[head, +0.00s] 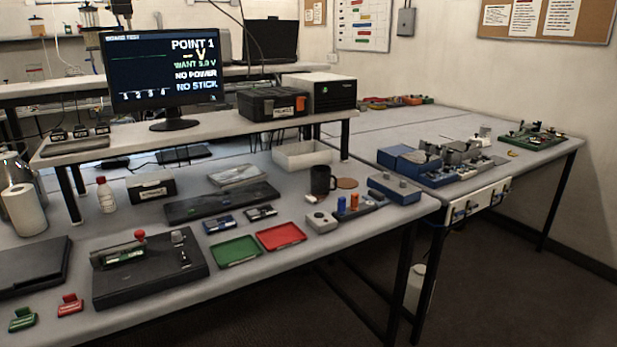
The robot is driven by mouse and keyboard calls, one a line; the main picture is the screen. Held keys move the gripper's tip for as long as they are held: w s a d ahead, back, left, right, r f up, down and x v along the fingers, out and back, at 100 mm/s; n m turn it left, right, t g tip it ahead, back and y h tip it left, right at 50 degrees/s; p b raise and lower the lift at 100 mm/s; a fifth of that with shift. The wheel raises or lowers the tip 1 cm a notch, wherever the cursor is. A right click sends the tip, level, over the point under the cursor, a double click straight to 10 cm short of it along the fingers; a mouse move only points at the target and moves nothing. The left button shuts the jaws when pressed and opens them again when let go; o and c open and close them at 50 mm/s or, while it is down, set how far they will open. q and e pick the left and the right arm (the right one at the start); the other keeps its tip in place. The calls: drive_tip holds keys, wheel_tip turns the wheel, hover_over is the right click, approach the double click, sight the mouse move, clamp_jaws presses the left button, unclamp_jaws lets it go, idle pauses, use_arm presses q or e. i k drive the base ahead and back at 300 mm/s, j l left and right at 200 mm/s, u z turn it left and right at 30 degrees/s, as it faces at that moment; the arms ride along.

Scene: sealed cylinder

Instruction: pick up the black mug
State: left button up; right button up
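The black mug (321,181) stands upright on the grey workbench (300,283), toward the right end. Its handle points to the right. A round brown coaster (347,183) lies just right of it. Neither of my grippers shows in the head view, and nothing is seen touching the mug.
An open white box (302,155) sits behind the mug. In front are a grey device with blue and orange cylinders (341,205) and a red tray (281,236). A blue-topped box (394,189) stands to the right. A black keyboard-like slab (221,202) lies to the left.

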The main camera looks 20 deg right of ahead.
sight(321, 175)
drive_tip(key=i+l, duration=0.1)
drive_tip(key=l, duration=0.25)
drive_tip(key=l+z, duration=0.1)
drive_tip(key=l, duration=0.25)
drive_tip(key=i+l, duration=0.15)
drive_tip(key=l, duration=0.2)
drive_tip(key=l+z, duration=0.1)
drive_tip(key=l, duration=0.3)
drive_tip(key=i, duration=0.05)
